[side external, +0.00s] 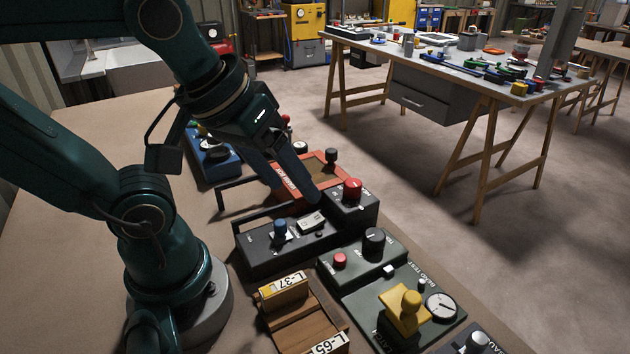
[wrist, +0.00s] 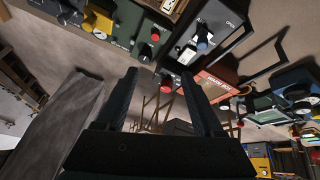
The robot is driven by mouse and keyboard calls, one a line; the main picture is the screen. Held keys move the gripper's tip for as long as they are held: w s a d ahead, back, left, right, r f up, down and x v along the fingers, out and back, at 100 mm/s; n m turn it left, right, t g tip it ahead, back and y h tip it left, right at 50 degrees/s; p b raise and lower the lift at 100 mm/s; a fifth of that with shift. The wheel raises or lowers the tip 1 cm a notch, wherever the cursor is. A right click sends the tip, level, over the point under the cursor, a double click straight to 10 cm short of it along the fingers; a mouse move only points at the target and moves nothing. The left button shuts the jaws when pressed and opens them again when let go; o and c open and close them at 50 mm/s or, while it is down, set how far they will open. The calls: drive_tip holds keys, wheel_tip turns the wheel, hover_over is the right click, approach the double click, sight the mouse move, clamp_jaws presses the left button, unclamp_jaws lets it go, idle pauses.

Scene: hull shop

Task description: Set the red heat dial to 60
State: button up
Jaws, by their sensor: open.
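The red heat dial (side external: 352,190) sits on the raised right end of a dark control box (side external: 262,262) on the bench. Its markings are too small to read, so its setting cannot be told. My gripper (side external: 300,192) is open and empty, to the left of the dial and above the box in the side view. In the wrist view, the dial (wrist: 167,83) appears between the tips of my gripper (wrist: 160,76), apart from both fingers.
The same box carries a blue knob (side external: 280,228) and a pale switch (side external: 311,221). A green test panel (side external: 352,283) with red, black and yellow controls stands in front. A red-orange unit (side external: 312,170) and a blue unit (side external: 212,165) lie behind. A wooden tray (side external: 300,327) is nearby.

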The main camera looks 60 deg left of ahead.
drive_tip(key=w+a+r+n+g, duration=0.1)
drive_tip(key=w+r+n, duration=0.2)
drive_tip(key=w+n, duration=0.3)
drive_tip(key=n+g, duration=0.5)
drive_tip(key=n, duration=0.6)
hover_over(354, 183)
wheel_tip(354, 183, down, 7)
drive_tip(key=shift+w+r, duration=0.1)
drive_tip(key=shift+w, duration=0.05)
drive_tip(key=shift+f, duration=2.8)
clamp_jaws()
